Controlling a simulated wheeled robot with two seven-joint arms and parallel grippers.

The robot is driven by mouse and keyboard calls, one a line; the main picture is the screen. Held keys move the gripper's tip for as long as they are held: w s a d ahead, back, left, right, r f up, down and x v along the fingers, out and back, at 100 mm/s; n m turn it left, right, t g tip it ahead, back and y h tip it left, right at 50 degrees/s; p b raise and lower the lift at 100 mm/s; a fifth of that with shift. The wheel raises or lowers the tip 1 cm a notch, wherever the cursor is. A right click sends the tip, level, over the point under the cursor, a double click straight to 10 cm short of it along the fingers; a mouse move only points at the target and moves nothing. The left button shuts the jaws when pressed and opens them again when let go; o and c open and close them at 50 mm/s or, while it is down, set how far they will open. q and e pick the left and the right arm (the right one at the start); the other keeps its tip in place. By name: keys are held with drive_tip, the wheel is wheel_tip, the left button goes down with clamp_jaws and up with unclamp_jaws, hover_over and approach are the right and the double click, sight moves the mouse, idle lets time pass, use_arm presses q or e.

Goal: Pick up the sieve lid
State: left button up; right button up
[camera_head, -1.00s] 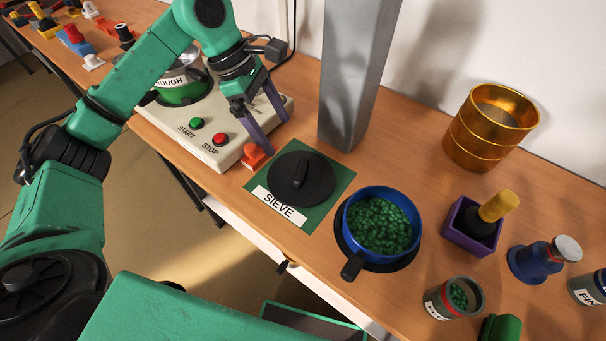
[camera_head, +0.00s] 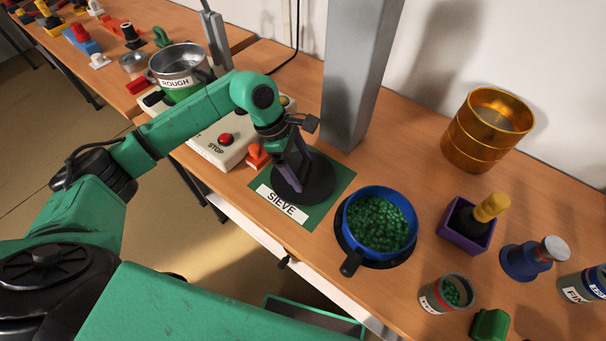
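The sieve lid (camera_head: 318,184) is a round black disc lying on a green mat (camera_head: 337,188) with a white SIEVE label. In the earlier view a raised handle bar shows across its middle; now my gripper hides it. My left gripper (camera_head: 302,186) points down over the lid, with its purple fingers on or just above the handle area. I cannot tell whether the fingers are closed on the handle. My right gripper is out of view.
A blue pan (camera_head: 347,222) of green granules stands right of the mat. A grey column (camera_head: 358,80) rises behind it. An orange block (camera_head: 257,156) and the white machine (camera_head: 213,150) with a STOP button are to the left. A gold sieve stack (camera_head: 487,130) stands at the back right.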

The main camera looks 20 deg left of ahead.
sight(300, 168)
use_arm(q)
drive_tip(key=shift+c, duration=0.7)
wheel_tip(300, 168, up, 20)
drive_tip(key=shift+r+b, duration=0.1)
drive_tip(key=shift+b, duration=0.5)
